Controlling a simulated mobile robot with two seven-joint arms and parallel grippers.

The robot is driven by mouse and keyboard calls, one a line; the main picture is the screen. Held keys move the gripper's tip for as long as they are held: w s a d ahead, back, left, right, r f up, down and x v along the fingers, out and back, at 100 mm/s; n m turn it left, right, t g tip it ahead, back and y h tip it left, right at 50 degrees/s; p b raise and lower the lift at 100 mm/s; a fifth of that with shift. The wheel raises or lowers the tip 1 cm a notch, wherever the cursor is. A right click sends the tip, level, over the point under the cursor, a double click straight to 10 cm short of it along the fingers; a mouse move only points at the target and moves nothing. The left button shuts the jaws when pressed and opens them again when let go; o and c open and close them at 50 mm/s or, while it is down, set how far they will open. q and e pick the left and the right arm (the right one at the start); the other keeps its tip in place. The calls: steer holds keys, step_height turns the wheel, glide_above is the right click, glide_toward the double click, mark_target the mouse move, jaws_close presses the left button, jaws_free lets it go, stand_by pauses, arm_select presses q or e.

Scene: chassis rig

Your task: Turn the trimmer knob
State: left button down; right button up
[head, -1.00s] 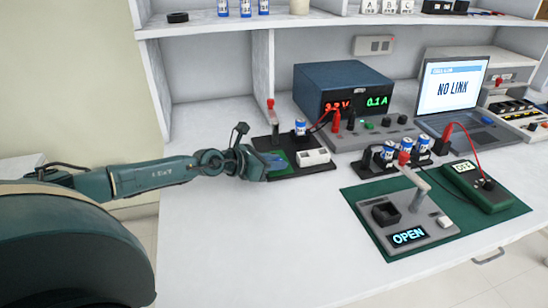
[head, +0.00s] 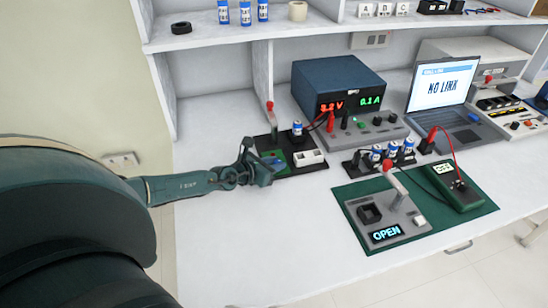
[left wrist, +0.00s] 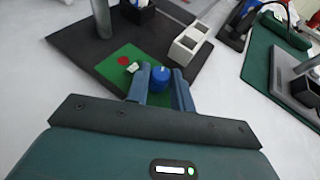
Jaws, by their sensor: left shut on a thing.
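My left gripper (head: 270,167) reaches over the front left of the black rig plate (head: 288,169). In the left wrist view its two blue fingers (left wrist: 160,86) are shut around a round blue knob (left wrist: 160,74), the trimmer knob. The knob sits at the edge of a green board (left wrist: 113,70) with a red dot and a small pale part on it. The fingers hide the knob's sides. In the head view the gripper hides the knob. My right gripper is not in view.
A white two-slot block (head: 308,157) and a post with a red top (head: 271,115) stand on the plate. Behind is a blue power supply (head: 338,85). A green mat (head: 345,193) with a tester reading OPEN lies to the right. The front table is clear.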

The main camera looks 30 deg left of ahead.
arm_select(q)
steer(key=shift+w+a+r, duration=0.1)
steer(key=shift+r, duration=0.1)
steer(key=c, duration=1.2)
jaws_free()
steer(key=shift+f, duration=0.15)
steer(key=p+v, duration=0.2)
steer(key=v, duration=1.1)
